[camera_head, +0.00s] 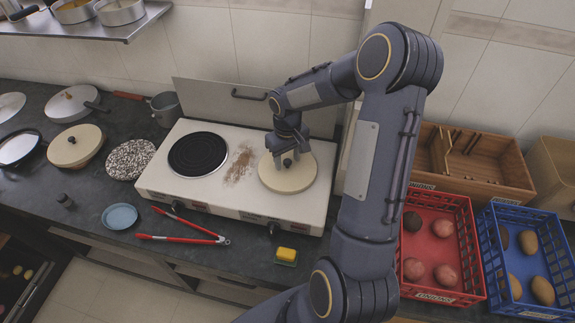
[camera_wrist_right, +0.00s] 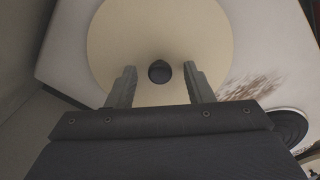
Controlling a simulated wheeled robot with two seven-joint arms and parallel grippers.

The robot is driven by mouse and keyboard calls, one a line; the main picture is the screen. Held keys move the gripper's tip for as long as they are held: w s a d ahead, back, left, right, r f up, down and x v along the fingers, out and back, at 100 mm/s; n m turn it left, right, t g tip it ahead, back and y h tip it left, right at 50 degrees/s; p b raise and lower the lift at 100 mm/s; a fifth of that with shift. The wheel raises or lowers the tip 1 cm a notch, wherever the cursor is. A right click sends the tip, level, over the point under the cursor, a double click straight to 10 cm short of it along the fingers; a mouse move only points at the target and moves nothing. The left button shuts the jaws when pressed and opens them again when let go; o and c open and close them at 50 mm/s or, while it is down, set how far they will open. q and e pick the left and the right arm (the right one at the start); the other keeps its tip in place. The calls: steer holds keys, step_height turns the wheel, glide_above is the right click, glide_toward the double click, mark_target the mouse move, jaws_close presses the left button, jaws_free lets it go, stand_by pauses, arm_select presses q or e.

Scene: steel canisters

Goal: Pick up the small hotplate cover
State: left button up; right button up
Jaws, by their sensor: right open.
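The small hotplate cover (camera_head: 287,181) is a cream disc with a dark round knob. It lies on the right side of the white two-plate cooker (camera_head: 150,178), where the right plate would be hidden beneath it. My right gripper (camera_head: 288,157) is right above the cover, pointing down. In the right wrist view the cover (camera_wrist_right: 105,38) fills the upper middle, and its dark knob (camera_wrist_right: 160,71) sits between the two open fingers of my right gripper (camera_wrist_right: 160,84). My left gripper is not in view.
The left black hotplate (camera_head: 198,154) is bare, with a brown stain beside it. Red tongs (camera_head: 185,238), a blue dish (camera_head: 119,216) and a yellow sponge (camera_head: 286,255) lie in front. Lidded pans stand left. Red (camera_head: 437,292) and blue crates stand right. The cooker's raised lid is behind.

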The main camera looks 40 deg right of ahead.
jaws_close()
steer(key=shift+r, duration=0.15)
